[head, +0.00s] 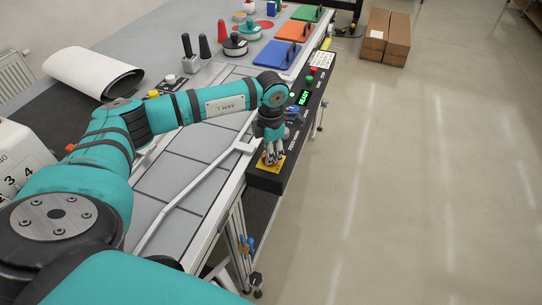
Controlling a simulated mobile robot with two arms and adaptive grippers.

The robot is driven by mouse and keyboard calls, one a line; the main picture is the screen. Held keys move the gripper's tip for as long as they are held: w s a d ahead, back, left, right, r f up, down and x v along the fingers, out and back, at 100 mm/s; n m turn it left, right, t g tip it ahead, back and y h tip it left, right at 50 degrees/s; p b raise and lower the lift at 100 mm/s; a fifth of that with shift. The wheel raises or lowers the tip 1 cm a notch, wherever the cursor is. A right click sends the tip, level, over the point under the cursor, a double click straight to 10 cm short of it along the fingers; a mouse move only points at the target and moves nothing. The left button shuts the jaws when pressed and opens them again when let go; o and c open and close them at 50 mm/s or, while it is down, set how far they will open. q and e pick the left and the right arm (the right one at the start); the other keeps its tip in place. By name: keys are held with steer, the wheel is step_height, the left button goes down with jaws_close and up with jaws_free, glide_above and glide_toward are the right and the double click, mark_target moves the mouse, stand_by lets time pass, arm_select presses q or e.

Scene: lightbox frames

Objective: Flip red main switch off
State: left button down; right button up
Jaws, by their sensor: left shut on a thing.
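The red main switch (279,161) sits on a yellow plate (261,169) at the near end of a long black control panel (291,145). Only small red parts of the switch show between the fingers, so its turned position cannot be told. My left gripper (271,157) points down onto the yellow plate and is shut on the switch. Its arm reaches in from the left across the bench. The right gripper is not in view.
The panel runs along the right edge of the grey workbench (178,177). It carries a lit green display (304,97) and a red button (313,69). Blue (276,55), orange and green boards lie farther back. Cardboard boxes (385,37) stand on the floor. The floor right of the bench is clear.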

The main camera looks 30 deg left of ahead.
arm_select(q)
steer(key=n+b, duration=0.1)
steer(key=n, duration=0.3)
steer(key=shift+f+n+b, duration=0.1)
steer(key=shift+n+b, duration=0.2)
steer(key=shift+b, duration=0.1)
steer(key=n+b, duration=0.1)
steer(key=n, duration=0.4)
stand_by(0.4)
steer(key=c, duration=1.3)
jaws_free()
steer(key=shift+c, duration=0.2)
steer(key=shift+o, duration=0.3)
steer(key=shift+r, duration=0.25)
step_height(320, 180, up, 12)
